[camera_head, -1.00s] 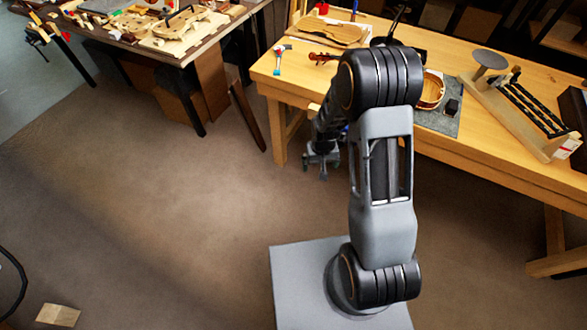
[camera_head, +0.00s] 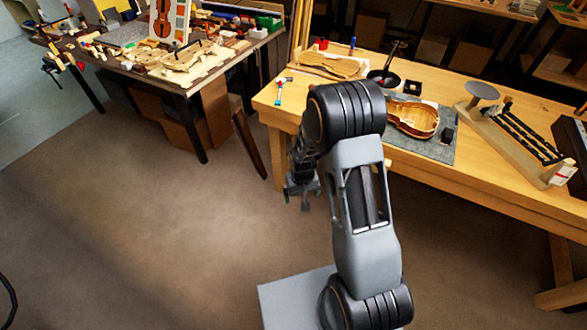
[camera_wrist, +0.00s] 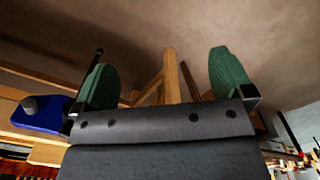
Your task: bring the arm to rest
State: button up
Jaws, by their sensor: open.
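My gripper (camera_head: 303,192) hangs at the end of my folded arm, low in front of the left end of the wooden workbench (camera_head: 470,190) in the head view. In the wrist view my gripper (camera_wrist: 165,88) shows two green finger pads standing wide apart with nothing between them. The gripper is open and empty. It touches nothing that I can see. Behind the fingers, the wrist view shows wooden legs and bare brown floor.
A second, cluttered table (camera_head: 188,78) stands at the back left. The floor (camera_head: 130,230) at left is clear.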

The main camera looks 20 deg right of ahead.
jog(key=s+r+t, duration=0.2)
jog(key=s+r, duration=0.5)
jog(key=r, duration=0.6)
jog(key=s+r+t, duration=0.1)
jog(key=s+r, duration=0.6)
jog(key=r, duration=0.6)
jog(key=shift+s+t, duration=0.2)
jog(key=shift+t, duration=0.2)
jog(key=shift+a+r, duration=0.1)
jog(key=shift+a, duration=0.05)
